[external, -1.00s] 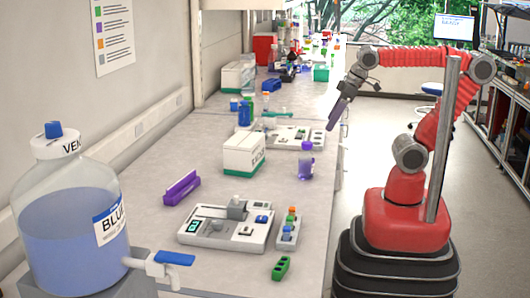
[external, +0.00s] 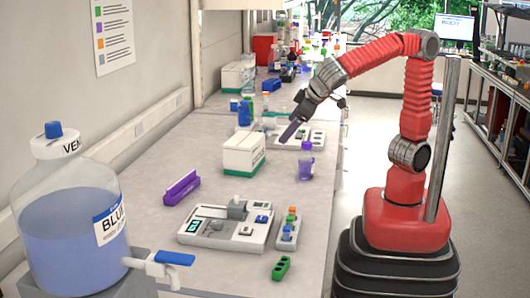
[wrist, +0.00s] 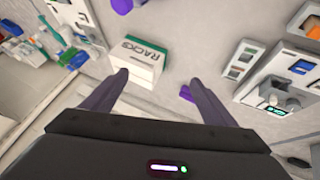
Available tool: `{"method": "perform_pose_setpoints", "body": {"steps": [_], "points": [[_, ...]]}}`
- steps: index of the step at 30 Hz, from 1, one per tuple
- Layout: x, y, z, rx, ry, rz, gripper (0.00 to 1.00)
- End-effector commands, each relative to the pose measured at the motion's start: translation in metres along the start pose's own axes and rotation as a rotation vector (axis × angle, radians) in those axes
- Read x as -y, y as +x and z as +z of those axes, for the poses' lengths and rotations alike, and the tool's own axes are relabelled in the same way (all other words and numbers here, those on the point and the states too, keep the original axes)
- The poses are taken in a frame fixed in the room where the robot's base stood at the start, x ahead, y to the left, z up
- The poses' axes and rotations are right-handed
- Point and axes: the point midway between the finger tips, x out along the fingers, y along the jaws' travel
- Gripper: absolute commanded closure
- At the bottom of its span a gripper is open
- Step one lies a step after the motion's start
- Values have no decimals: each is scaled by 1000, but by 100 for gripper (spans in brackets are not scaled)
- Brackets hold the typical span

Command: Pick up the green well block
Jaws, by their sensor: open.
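The green well block (external: 281,268) lies on the bench near its front right edge in the external view, with dark wells along its top. It does not show in the wrist view. My gripper (external: 285,142) is above the bench near the white box, well behind and above the green block. In the wrist view my gripper's two dark fingers (wrist: 158,82) are apart with nothing between them.
A white device (external: 225,228) and a small rack with coloured caps (external: 288,229) stand just behind the block. A white RACKS box (external: 243,154), a purple bottle (external: 305,160) and a purple rack (external: 181,188) stand farther back. A large blue-liquid bottle (external: 70,230) is at left.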

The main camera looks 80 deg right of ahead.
Motion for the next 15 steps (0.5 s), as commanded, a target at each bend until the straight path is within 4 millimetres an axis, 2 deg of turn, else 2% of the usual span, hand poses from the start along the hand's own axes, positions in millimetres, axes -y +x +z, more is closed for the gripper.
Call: {"method": "perform_pose_setpoints", "body": {"steps": [1, 7, 15], "points": [[20, -5, -4, -28, -7, 8, 20], [89, -28, -18, -165, 14, 35, 20], [193, -75, -14, -382, 61, 8, 20]]}}
